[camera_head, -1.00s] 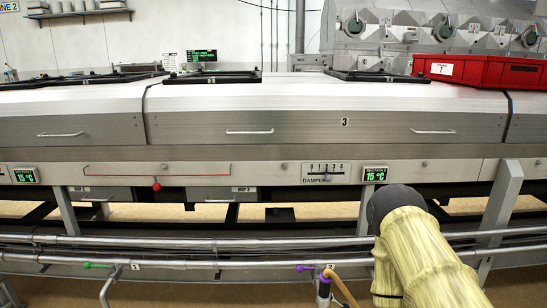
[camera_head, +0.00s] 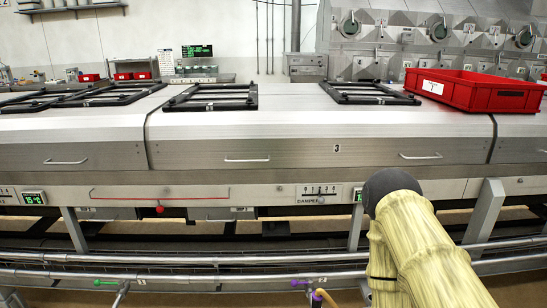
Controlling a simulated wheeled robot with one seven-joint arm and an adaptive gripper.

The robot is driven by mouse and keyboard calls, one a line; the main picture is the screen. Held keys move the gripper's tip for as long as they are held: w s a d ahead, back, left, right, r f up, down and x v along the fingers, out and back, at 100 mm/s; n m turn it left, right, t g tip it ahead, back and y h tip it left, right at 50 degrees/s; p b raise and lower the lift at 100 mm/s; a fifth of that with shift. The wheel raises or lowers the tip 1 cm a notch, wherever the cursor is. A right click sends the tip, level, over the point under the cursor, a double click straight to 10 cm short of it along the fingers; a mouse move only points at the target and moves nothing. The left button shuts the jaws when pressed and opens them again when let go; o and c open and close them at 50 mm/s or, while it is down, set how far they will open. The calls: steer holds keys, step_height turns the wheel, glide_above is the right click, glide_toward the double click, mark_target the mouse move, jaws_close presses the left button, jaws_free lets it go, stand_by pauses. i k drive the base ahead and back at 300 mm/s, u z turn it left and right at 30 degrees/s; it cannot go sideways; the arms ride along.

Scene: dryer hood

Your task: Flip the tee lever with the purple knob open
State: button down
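The purple knob (camera_head: 300,283) sits on a short lever on the lower front pipe, beside the tee marked 2. A purple collar (camera_head: 317,297) and a yellow hose (camera_head: 329,299) show just below it, cut by the bottom edge. My arm, in a pale yellow sleeve with a dark rounded joint, reaches in from the lower right, to the right of the knob. My gripper is not in view.
A green-knobbed lever (camera_head: 104,282) is on the same pipe at the left. An upper pipe (camera_head: 200,258) runs above it. A red-knobbed bar (camera_head: 160,209) and damper slider (camera_head: 320,197) are on the hood front. A red crate (camera_head: 476,94) rests on top.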

mark_target(294, 283)
steer(key=k, duration=0.65)
steer(key=u, duration=0.65)
steer(key=i, duration=1.3)
steer(key=z, duration=0.15)
